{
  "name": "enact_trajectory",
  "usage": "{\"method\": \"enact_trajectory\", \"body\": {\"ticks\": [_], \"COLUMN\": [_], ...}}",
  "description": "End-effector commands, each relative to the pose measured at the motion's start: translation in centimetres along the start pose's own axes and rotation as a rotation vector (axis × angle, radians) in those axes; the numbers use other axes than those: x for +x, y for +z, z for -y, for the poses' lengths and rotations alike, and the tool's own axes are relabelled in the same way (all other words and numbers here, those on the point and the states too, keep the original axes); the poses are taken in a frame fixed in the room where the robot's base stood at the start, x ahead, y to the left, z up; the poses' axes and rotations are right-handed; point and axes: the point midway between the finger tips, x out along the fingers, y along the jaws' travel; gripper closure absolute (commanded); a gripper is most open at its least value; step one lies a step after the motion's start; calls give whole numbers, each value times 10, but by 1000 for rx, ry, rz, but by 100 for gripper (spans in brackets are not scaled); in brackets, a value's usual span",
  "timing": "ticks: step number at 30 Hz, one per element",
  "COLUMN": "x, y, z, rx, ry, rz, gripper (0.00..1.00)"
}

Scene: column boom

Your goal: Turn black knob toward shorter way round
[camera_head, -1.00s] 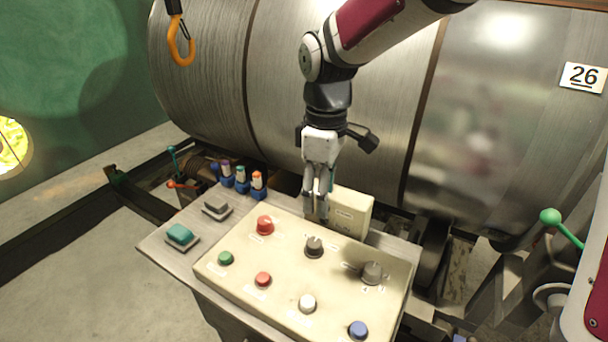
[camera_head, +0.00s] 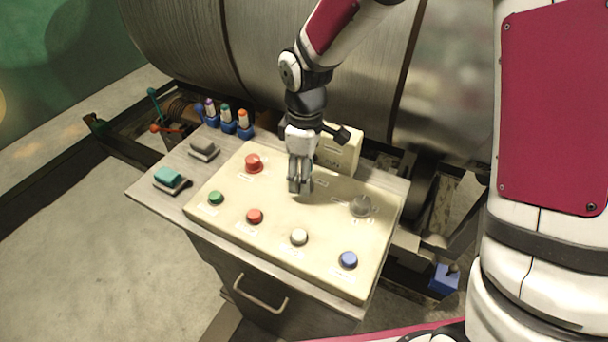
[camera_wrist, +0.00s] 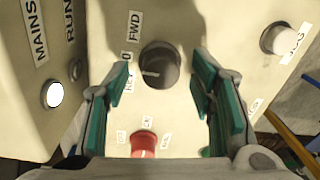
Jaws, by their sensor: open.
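The black knob (camera_wrist: 160,66) sits on the cream panel in the wrist view. It is round and dark, with a short white mark on its face pointing left in that view. Labels FWD, 0 and REV, partly covered, stand along its left side. My gripper (camera_wrist: 160,90) is open, its green-padded fingers on either side of the knob. I cannot tell whether they touch it. In the head view my gripper (camera_head: 300,188) points down at the panel and hides the black knob.
The cream panel (camera_head: 325,263) also bears a grey knob (camera_head: 361,206), a red button (camera_head: 253,163), a smaller red one (camera_head: 255,216), and green (camera_head: 215,198), white (camera_head: 298,237) and blue (camera_head: 348,260) buttons. A cream box (camera_head: 340,150) stands close behind my gripper.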

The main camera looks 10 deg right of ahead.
Motion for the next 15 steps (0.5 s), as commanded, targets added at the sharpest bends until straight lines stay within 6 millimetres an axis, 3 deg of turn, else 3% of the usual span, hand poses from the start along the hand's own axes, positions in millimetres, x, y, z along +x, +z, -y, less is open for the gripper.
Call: {"method": "enact_trajectory", "body": {"ticks": [13, 15], "x": [10, 10], "y": [0, 0], "z": [0, 0], "rx": [0, 0], "ry": [0, 0], "rz": [-1, -1], "gripper": [49, 65]}}
